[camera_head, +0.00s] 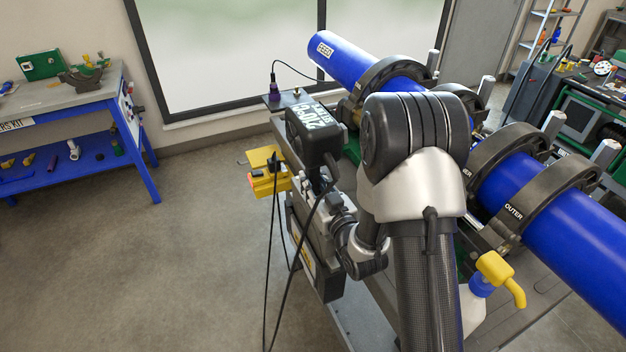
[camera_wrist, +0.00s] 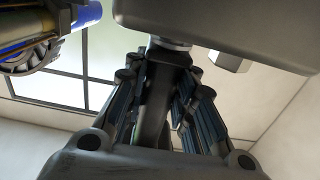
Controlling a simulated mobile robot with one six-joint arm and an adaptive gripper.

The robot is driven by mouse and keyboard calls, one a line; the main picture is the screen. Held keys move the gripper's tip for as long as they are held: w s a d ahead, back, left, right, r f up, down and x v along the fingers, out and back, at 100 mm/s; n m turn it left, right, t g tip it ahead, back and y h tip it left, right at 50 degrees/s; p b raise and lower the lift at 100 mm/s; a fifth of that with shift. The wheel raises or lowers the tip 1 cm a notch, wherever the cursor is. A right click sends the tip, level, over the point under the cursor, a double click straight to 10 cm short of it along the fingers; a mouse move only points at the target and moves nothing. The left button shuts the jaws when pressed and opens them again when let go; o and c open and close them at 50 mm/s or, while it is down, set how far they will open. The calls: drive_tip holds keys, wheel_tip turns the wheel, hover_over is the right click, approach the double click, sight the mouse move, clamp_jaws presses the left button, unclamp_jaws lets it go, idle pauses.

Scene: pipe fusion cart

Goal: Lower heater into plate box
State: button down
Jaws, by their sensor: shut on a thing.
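The heater (camera_head: 312,135) is a dark box with white lettering, in front of my arm's wrist in the head view. Its grey underside (camera_wrist: 225,25) fills the upper right of the wrist view. My gripper (camera_wrist: 165,85) is shut on the heater's dark upright handle (camera_wrist: 155,115), with a finger on each side. In the head view the fingers are mostly hidden by the heater and my arm. A dark box with a yellow strip, seemingly the plate box (camera_head: 318,268), hangs at the cart's side below the heater. Its opening is hidden; I cannot tell whether the heater's lower part is inside.
A yellow box (camera_head: 268,182) with black cables sits left of the heater. Blue pipes (camera_head: 368,65) lie in black clamps (camera_head: 490,150) on the cart. A yellow-topped spray bottle (camera_head: 495,270) stands at the right. A blue workbench (camera_head: 70,130) is far left; the floor between is clear.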

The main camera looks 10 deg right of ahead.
drive_tip(key=shift+w, duration=0.1)
idle(1.4)
drive_tip(key=c, duration=1.2)
unclamp_jaws()
drive_tip(key=shift+s+f, duration=0.1)
drive_tip(key=shift+s, duration=0.1)
drive_tip(key=shift+c, duration=0.2)
drive_tip(key=shift+o, duration=0.6)
drive_tip(key=shift+s+f, duration=0.15)
drive_tip(key=shift+f, duration=0.45)
drive_tip(key=o, duration=1.1)
drive_tip(key=shift+r, duration=0.3)
